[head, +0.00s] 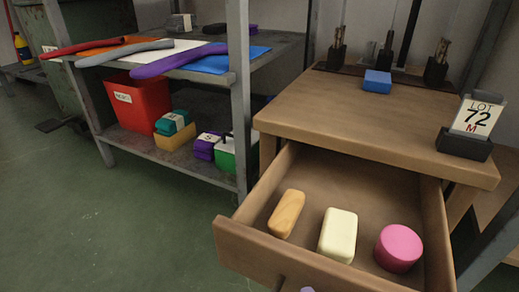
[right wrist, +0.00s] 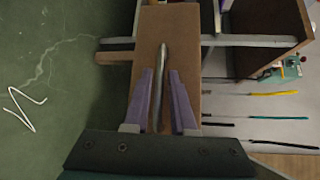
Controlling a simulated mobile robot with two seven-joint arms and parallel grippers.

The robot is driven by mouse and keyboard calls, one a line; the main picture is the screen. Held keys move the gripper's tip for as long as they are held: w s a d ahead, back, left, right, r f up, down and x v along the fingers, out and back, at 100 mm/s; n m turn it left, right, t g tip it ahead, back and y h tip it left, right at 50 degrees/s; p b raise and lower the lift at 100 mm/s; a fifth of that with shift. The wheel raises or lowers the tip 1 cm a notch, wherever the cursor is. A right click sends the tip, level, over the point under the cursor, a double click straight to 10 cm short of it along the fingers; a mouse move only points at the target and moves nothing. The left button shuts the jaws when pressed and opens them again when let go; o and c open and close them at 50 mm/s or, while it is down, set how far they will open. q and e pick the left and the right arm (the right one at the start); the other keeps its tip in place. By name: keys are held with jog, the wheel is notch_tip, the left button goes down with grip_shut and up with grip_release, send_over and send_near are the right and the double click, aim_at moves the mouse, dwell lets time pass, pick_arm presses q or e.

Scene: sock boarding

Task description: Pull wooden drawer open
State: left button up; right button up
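The wooden drawer (head: 246,250) is pulled well out from under the brown wooden tabletop (head: 400,118), and its inside shows. A tan block (head: 286,214), a cream block (head: 338,235) and a pink cylinder (head: 398,248) lie in it. In the right wrist view, a grey metal handle bar (right wrist: 162,62) runs along the brown drawer front (right wrist: 186,40). My right gripper (right wrist: 162,72) has its purple fingers on either side of this bar, with narrow gaps showing, so it looks open around it. Only a purple tip shows at the head view's bottom edge. My left gripper is out of view.
A metal shelf (head: 170,158) at left carries flat coloured sock shapes, a red bin (head: 138,104) and several small boxes. A lot sign (head: 476,118) and a blue block (head: 377,81) stand on the tabletop. Green floor (head: 110,225) lies clear at lower left.

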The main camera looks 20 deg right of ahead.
jog(key=s+r+p, duration=0.1)
jog(key=s+p, duration=0.1)
jog(key=s, duration=0.7)
jog(key=shift+s+a+r+p, duration=0.25)
jog(key=shift+s+a+p, duration=0.05)
jog(key=shift+s+p, duration=0.1)
